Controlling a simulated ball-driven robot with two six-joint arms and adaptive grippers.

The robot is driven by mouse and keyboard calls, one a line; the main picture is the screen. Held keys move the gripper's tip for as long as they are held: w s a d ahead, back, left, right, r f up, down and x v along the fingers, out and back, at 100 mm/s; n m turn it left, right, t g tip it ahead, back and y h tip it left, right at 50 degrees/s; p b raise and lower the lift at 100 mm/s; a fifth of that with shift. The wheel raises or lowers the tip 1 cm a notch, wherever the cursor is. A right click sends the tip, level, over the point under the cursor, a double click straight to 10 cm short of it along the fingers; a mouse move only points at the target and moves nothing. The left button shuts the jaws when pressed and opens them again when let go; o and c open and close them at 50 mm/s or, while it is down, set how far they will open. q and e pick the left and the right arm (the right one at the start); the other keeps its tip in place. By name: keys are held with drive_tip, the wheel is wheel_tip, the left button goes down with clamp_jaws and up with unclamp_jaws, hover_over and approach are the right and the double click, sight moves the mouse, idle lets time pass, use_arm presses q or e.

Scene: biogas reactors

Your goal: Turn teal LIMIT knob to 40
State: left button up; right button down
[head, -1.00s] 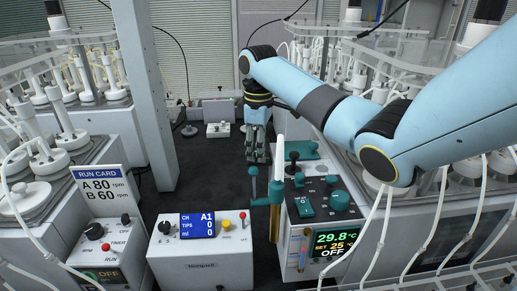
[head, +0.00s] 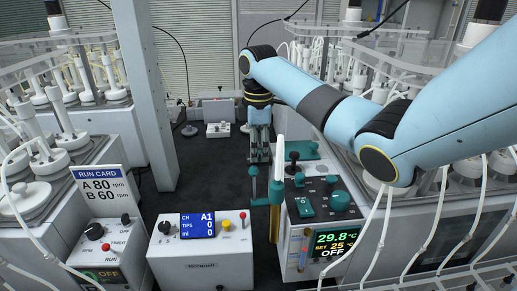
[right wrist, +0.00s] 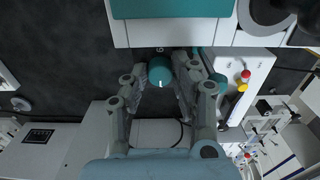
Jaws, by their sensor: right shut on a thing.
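In the right wrist view, a round teal knob (right wrist: 160,71) with a short white mark on its face sits between the fingertips of my right gripper (right wrist: 166,74). The fingers are shut on it from both sides. Other teal knobs (head: 340,200) stand on top of that box. My left gripper is not in view.
The control box display (head: 337,242) reads 29.8 °C, SET 25 °C, OFF. A white box with a blue display (head: 198,225) stands left.

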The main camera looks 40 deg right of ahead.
drive_tip(key=c, duration=1.3)
unclamp_jaws()
drive_tip(key=shift+c, duration=0.2)
wheel_tip(320, 180, up, 8)
drive_tip(key=shift+f, duration=0.25)
